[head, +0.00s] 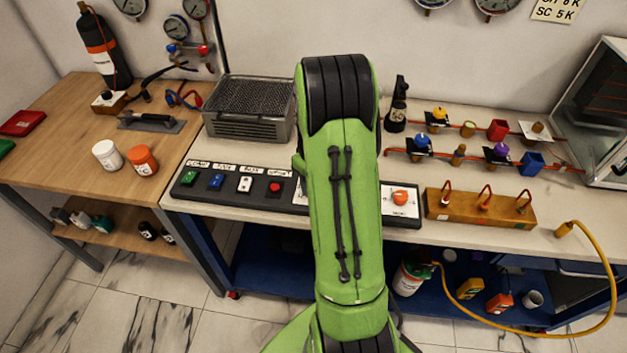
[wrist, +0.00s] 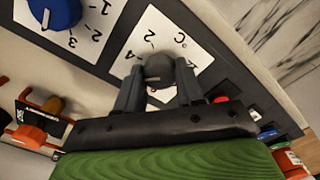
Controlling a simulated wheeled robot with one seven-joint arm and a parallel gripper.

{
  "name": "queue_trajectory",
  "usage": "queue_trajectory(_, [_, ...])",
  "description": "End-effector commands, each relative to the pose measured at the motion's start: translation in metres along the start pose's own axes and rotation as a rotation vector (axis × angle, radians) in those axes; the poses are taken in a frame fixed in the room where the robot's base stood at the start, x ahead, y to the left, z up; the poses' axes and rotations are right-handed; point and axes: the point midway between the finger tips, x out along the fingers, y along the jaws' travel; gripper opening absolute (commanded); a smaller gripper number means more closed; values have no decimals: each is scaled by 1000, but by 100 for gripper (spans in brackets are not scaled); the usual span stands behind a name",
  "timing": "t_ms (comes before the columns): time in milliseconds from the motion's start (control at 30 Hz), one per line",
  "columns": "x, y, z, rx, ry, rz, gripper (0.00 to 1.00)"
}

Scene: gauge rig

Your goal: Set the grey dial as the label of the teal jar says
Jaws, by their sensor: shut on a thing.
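My gripper (wrist: 159,82) is shut on the dial, with one finger on each side. I cannot tell which mark the dial points to. In the head view my green arm hides the dial and gripper. A teal jar (head: 103,223) stands on the lower shelf of the wooden table at the left. Its label is too small to read.
A blue dial (wrist: 58,12) sits on a neighbouring card in the wrist view. An orange knob (head: 400,197) is on the panel's right end, with buttons (head: 245,184) at its left. A wooden block with red hooks (head: 480,207) stands further right. White and orange jars (head: 142,160) stand on the wooden table.

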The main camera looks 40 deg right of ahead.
Motion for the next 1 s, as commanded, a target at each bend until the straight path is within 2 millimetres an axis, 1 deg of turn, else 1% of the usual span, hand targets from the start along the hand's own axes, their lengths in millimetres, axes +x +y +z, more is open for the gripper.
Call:
queue_trajectory(200, [-1,0,-1,-153,2,1,7])
queue_trajectory(400, [0,0,-1,-246,3,1,7])
queue_trajectory(633, [0,0,-1,-296,3,2,7])
queue_trajectory(1000, [0,0,-1,-305,3,2,7])
